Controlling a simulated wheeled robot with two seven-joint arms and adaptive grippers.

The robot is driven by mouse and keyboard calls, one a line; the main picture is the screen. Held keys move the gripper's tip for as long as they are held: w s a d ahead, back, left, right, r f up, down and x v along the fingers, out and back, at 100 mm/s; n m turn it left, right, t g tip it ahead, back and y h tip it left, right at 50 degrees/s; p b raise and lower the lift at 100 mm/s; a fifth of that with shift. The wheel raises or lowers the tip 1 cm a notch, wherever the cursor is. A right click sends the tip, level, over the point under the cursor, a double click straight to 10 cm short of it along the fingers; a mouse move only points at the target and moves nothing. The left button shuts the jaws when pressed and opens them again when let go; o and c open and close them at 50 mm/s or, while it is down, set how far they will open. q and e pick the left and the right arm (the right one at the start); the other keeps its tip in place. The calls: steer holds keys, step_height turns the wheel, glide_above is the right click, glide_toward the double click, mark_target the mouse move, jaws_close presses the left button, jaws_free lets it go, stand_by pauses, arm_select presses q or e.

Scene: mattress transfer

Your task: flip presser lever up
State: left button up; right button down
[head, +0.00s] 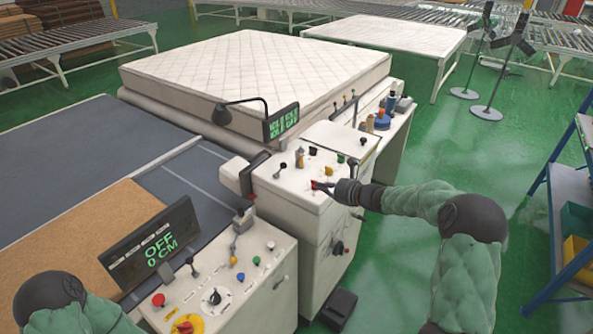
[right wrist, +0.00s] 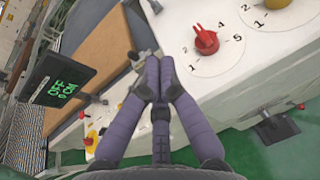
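My right gripper (head: 328,187) is over the front part of the white sewing-machine console (head: 300,203), close to a red dial knob (head: 317,185). In the right wrist view its two dark fingers (right wrist: 156,66) meet at the tips, with nothing visible between them. The red knob (right wrist: 206,41) is to the right of the fingertips there, apart from them. A black-tipped lever (head: 283,168) stands on the console, left of the red knob. I cannot tell which of the several small levers is the presser lever. Only my left arm shows at lower left; its gripper is out of frame.
A quilted mattress (head: 255,65) lies behind the console. A nearer control box (head: 240,285) has levers, buttons and a display (head: 155,245) reading "OFF 0 CM". Another display (head: 282,121) is on a bent arm. A blue shelf (head: 560,200) stands right; green floor is clear before it.

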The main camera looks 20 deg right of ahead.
mark_target(281, 168)
steer(key=p+x, duration=0.1)
steer(key=x, duration=0.9)
steer(key=shift+a+f, duration=0.1)
steer(key=shift+w+a+r+p, duration=0.2)
steer(key=shift+w+r+p, duration=0.1)
steer(key=shift+w, duration=0.2)
steer(key=shift+w+a+r+p, duration=0.25)
steer(key=shift+w+r+p, duration=0.1)
steer(key=shift+w, duration=0.15)
steer(key=shift+w+a+r, duration=0.25)
steer(key=shift+w+a, duration=0.05)
steer(key=shift+w, duration=0.3)
steer(key=shift+a+r, duration=0.1)
steer(key=shift+r, duration=0.05)
